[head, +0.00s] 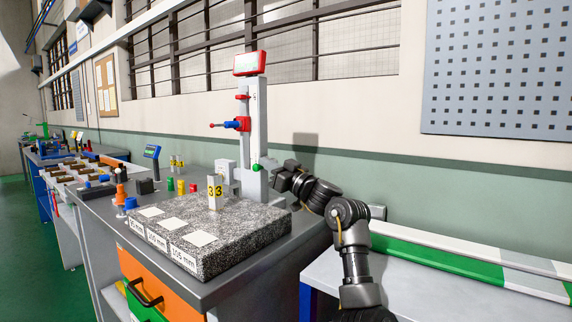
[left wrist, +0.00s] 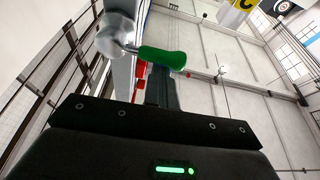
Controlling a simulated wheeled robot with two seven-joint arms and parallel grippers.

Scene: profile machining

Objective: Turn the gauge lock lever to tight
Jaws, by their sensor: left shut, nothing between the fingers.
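The height gauge (head: 252,110) stands upright at the back of the speckled granite plate (head: 240,238), with a red-framed display on top and a red and blue slider on its column. A green part (head: 257,168) low on the gauge looks like the lock lever's grip. In the left wrist view the lever shows as a green grip (left wrist: 162,57) on a silver rod from a round silver hub, lying roughly sideways. My left gripper (head: 274,172) is beside the gauge's base, near this lever. It is shut and empty; contact with the lever cannot be told. My right gripper is out of view.
A block marked 33 (head: 215,192) stands on the plate near the gauge, behind several white labelled pads. Small coloured pieces (head: 180,186) and a blue display stand (head: 152,152) are to the left. A white and green rail (head: 440,255) runs along the right-hand bench.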

